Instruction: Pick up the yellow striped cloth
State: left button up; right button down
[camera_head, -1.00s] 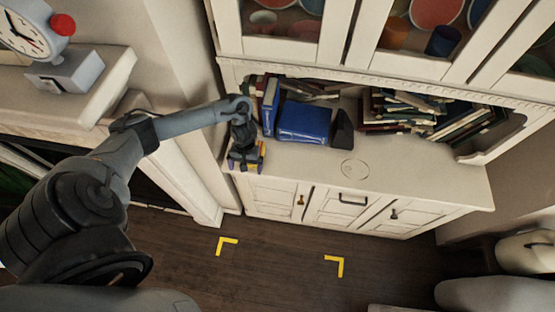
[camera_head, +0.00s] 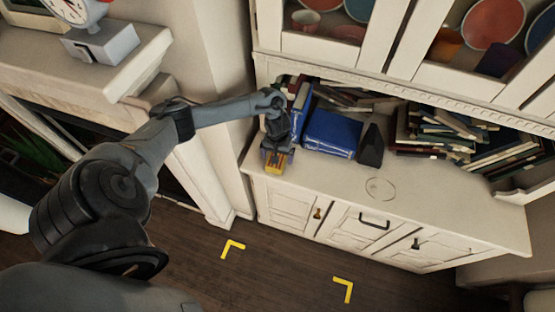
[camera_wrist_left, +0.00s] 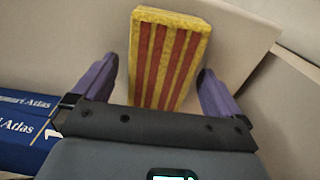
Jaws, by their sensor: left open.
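The yellow striped cloth (camera_wrist_left: 167,62) has red stripes and looks like a flat, stiff rectangular slab in the left wrist view. It stretches away from my left gripper (camera_wrist_left: 157,72), between the two purple fingers, with a visible gap on each side. In the head view the cloth (camera_head: 274,168) shows as a small yellow patch at the left end of the cabinet top, partly hidden by my left gripper (camera_head: 277,153). The gripper is open and right at the cloth. I cannot tell its exact height above the top. My right gripper is not in view.
Blue books (camera_head: 330,134) stand just right of my left gripper, with a dark wedge-shaped object (camera_head: 370,146) beside them. More books (camera_head: 470,140) fill the shelf's right side. The cabinet top (camera_head: 430,200) is clear toward the front right. A mantel with a clock (camera_head: 78,10) is at left.

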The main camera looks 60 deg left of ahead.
pick_arm(q)
jog(key=shift+f, duration=0.45)
jog(key=c, duration=1)
jog(key=shift+r, duration=0.1)
